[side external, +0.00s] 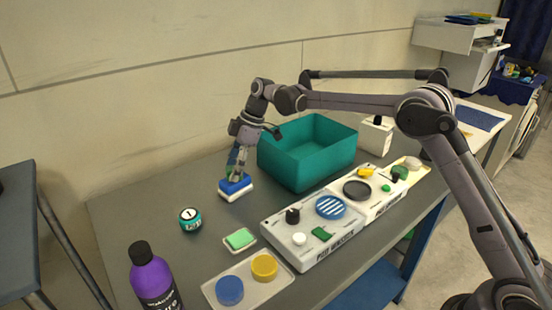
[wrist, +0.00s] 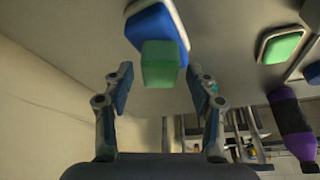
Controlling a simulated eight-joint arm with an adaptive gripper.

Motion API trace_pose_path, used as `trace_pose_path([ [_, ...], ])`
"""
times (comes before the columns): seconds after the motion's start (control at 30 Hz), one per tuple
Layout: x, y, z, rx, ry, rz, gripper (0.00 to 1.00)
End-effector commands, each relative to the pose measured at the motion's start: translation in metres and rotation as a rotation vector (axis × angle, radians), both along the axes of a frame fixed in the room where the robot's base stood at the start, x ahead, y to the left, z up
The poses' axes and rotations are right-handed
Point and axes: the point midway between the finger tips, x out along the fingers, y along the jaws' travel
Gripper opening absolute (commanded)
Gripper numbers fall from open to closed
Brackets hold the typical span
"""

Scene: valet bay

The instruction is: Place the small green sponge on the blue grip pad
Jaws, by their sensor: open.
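The small green sponge (wrist: 160,62) is a green block in the wrist view, in front of the blue grip pad (wrist: 155,24). The pad is blue with a white base and also shows in the side view (side external: 235,185). The sponge seems to stand on the pad, overlapping its lower edge in the wrist view; the contact itself is hidden. My gripper (wrist: 163,88) is open, its blue-lined fingers apart to either side, with gaps between them and the sponge. In the side view my gripper (side external: 238,168) is right above the pad and mostly hides the sponge.
A teal bin (side external: 306,165) stands close to the right of my gripper. A teal jar (side external: 190,219), a green pad on a white base (side external: 240,239), a purple bottle (side external: 154,280) and a tray with discs (side external: 250,288) stand nearer. Labelled panels (side external: 310,250) lie to the right.

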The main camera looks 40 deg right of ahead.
Motion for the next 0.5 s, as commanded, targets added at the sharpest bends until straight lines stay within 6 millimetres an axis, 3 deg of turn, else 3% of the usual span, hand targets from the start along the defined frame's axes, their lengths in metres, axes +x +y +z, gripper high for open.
trace_pose_path([
  [0.5, -0.014, -0.034, 0.087, 0.0, 0.0, -0.001, 0.57],
])
